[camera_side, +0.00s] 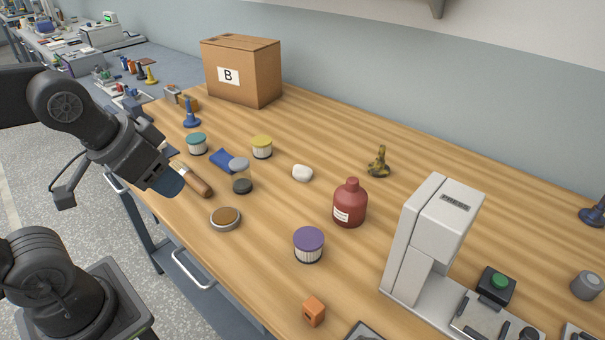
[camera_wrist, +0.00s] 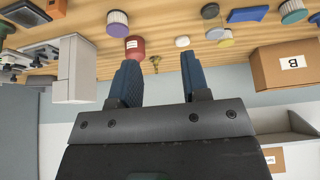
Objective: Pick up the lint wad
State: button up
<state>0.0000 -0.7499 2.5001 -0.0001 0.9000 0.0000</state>
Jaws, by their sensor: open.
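The lint wad (camera_side: 302,173) is a small white rounded lump lying on the wooden bench in the side view, between the yellow-lidded jar and the red bottle. It also shows in the wrist view (camera_wrist: 182,41) as a small white shape beyond my fingertips. My gripper (camera_side: 168,183) is at the left edge of the bench in the side view, well to the left of the wad and apart from it. In the wrist view its two blue fingers (camera_wrist: 159,62) stand apart with nothing held between them.
A brush (camera_side: 194,181) and a round tin (camera_side: 225,219) lie nearer my gripper. A press (camera_side: 430,240) stands at right.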

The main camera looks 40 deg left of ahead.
jog(key=o, duration=0.7)
jog(key=shift+c, duration=0.2)
jog(key=w+r+n+g, duration=0.1)
jog(key=w+r+n, duration=0.2)
jog(key=w, duration=0.6)
jog(key=n+g+y, duration=0.3)
jog(key=n, duration=0.5)
send_over(303, 168)
jog(key=s+d, duration=0.2)
jog(key=d, duration=0.1)
notch_tip(303, 168, down, 11)
jog(key=shift+h, duration=0.3)
jog(key=x, duration=1.4)
jog(key=shift+w+a+r, duration=0.1)
jog(key=shift+a, duration=0.05)
